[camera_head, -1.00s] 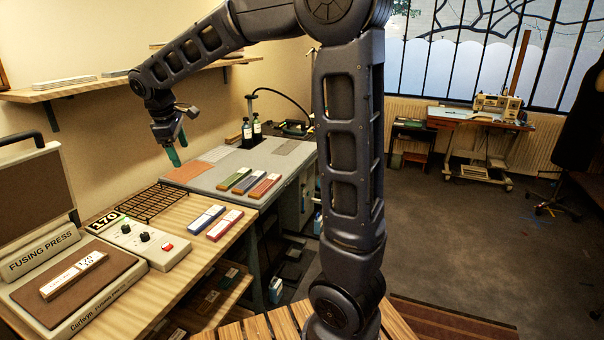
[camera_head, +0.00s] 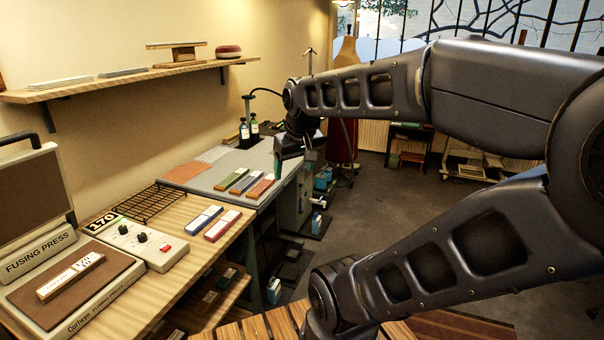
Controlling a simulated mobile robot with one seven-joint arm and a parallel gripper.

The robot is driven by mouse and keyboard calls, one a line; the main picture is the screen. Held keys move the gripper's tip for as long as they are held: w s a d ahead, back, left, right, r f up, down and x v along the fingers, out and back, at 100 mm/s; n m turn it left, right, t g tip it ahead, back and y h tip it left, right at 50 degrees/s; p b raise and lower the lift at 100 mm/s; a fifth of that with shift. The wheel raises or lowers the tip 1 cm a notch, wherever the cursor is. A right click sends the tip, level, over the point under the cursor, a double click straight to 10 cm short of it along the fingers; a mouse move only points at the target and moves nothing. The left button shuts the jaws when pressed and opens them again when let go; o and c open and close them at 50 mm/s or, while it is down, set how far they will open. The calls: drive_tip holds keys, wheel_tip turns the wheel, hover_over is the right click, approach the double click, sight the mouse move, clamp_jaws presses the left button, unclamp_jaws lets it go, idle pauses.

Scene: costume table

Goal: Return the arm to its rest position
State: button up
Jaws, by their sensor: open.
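My gripper (camera_head: 293,162) hangs at the end of my arm, fingers pointing down, near the right edge of the grey table (camera_head: 213,172). Its fingers are apart and nothing shows between them. My arm is folded over to the right, with its elbow at the right edge of the view. The forearm runs left from there to the wrist. Part of the gripper is dark and small, so its exact height above the table is hard to tell.
The wooden bench (camera_head: 187,268) holds a fusing press (camera_head: 50,250), a control box (camera_head: 140,241), a black rack (camera_head: 146,205) and blue and red blocks (camera_head: 213,223). A shelf (camera_head: 130,81) runs along the wall.

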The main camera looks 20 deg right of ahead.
drive_tip(key=shift+s+d+f+m, duration=0.3)
drive_tip(key=shift+s, duration=0.25)
drive_tip(key=shift+s+d+f+m, duration=0.3)
drive_tip(key=shift+s, duration=0.2)
